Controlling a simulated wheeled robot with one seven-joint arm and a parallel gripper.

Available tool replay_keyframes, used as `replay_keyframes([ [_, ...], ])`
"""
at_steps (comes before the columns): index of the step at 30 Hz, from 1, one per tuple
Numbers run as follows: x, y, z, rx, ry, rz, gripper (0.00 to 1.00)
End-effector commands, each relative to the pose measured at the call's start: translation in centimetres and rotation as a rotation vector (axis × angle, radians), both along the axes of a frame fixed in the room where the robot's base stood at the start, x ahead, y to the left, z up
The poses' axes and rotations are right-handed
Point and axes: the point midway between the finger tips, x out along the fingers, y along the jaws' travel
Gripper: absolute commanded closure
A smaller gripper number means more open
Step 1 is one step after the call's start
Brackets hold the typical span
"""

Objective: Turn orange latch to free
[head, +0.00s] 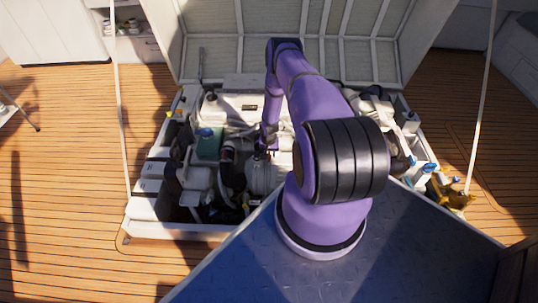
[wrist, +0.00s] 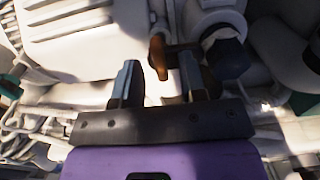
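The orange latch (wrist: 158,55) shows in the wrist view as a short orange-brown lever beside a round black knob (wrist: 226,55) on the pale engine. My gripper (wrist: 160,75) is open in the wrist view, its two dark fingers apart. The latch stands in the picture between the fingertips, slightly nearer the left-right middle. I cannot tell whether a finger touches it. In the head view my purple arm reaches down into the engine hatch (head: 170,232), and the latch cannot be made out there.
The raised hatch lid (head: 240,57) stands behind the opening. Pale engine parts, hoses and a green container (head: 208,144) crowd the hatch. A yellow-brown object (head: 449,190) lies at its right edge. Wooden deck (head: 60,200) is open on the left.

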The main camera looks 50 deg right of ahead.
Motion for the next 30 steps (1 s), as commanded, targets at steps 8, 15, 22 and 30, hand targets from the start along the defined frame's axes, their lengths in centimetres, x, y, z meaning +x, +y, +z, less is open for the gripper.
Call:
replay_keyframes([
  [8,0.01,-0.01,-1.17,0.000,0.000,0.000,0.62],
  [15,0.01,-0.02,-1.16,0.000,0.000,0.000,0.69],
  [22,0.00,-0.01,-1.15,0.000,0.000,0.000,1.00],
  [30,0.00,-0.01,-1.15,0.000,0.000,0.030,1.00],
])
